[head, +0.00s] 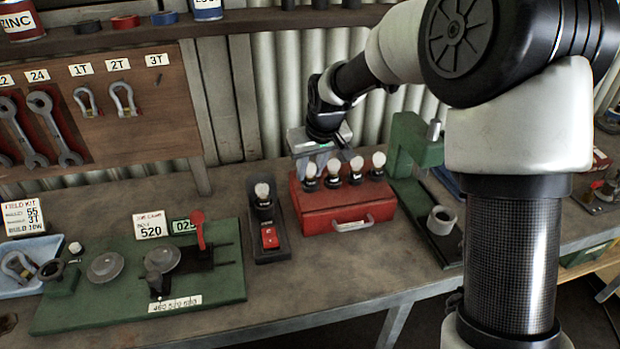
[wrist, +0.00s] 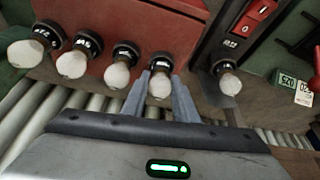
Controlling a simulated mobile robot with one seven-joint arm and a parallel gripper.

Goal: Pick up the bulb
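Several white bulbs stand in black sockets along the top of a red box (head: 335,218) on the bench. The leftmost bulb in the head view (head: 310,170) is the one between my fingers in the wrist view (wrist: 160,88). My gripper (head: 320,165) is open, reaching from behind the box, with one finger on each side of that bulb (wrist: 160,78). Whether either finger touches it I cannot tell. Another bulb (head: 262,190) sits upright in a black stand (head: 266,222) with a red switch, left of the box; it also shows in the wrist view (wrist: 223,67).
A green press-like tool (head: 415,150) stands right of the box. A green board (head: 215,275) with metal discs and a red lever lies to the left. A wooden tool panel (head: 130,120) and corrugated wall are behind. Bare bench lies before the box.

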